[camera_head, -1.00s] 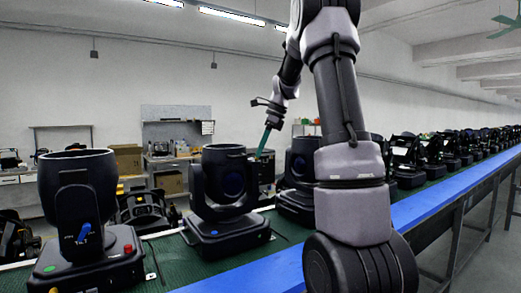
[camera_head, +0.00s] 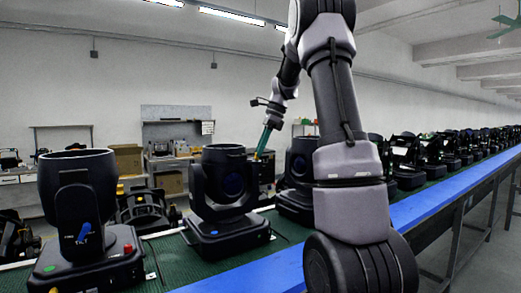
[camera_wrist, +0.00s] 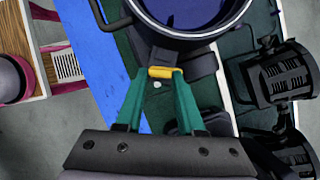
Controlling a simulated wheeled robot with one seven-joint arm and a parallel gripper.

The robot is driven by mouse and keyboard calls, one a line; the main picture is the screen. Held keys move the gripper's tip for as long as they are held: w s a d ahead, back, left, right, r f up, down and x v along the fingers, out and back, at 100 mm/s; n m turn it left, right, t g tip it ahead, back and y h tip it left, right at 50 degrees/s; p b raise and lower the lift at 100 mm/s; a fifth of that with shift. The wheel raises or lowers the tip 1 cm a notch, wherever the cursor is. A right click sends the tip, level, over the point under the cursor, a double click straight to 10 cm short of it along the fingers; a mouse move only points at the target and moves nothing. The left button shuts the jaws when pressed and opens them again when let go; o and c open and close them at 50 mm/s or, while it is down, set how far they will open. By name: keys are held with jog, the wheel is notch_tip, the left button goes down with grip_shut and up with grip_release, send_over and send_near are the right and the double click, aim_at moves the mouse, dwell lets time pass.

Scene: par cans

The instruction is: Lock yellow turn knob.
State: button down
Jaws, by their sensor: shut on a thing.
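A yellow turn knob (camera_wrist: 161,72) shows in the wrist view, just under the rim of a par can with a dark blue lens (camera_wrist: 190,12). The green fingers of my gripper (camera_wrist: 160,80) are closed on the knob, one on each side. In the head view, my gripper (camera_head: 258,155) reaches down beside the right arm of the middle par can (camera_head: 222,175). A small yellow spot, the knob (camera_head: 256,156), shows at the fingertips there.
A par can with a blue tilt knob (camera_head: 85,232) stands at the left. Another par can (camera_head: 299,165) stands partly behind my arm. Several more line the green conveyor (camera_head: 280,225), edged by a blue rail (camera_head: 260,276). Workbenches stand behind.

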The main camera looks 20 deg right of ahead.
jog(key=n, duration=0.2)
jog(key=n+g, duration=0.1)
jog(key=shift+w+n, duration=0.3)
jog(key=shift+n, duration=0.1)
jog(key=n+g, duration=0.2)
jog(key=n, duration=0.2)
jog(key=shift+w, duration=0.2)
jog(key=n, duration=0.2)
jog(key=n+g+h, duration=0.1)
jog(key=n, duration=0.1)
jog(key=shift+w+a+n, duration=0.2)
jog(key=shift+n, duration=0.2)
jog(key=shift+w+a+n+g+h, duration=0.15)
jog(key=shift+n+g+h, duration=0.45)
jog(key=shift+n, duration=1)
jog(key=c, duration=0.5)
grip_release()
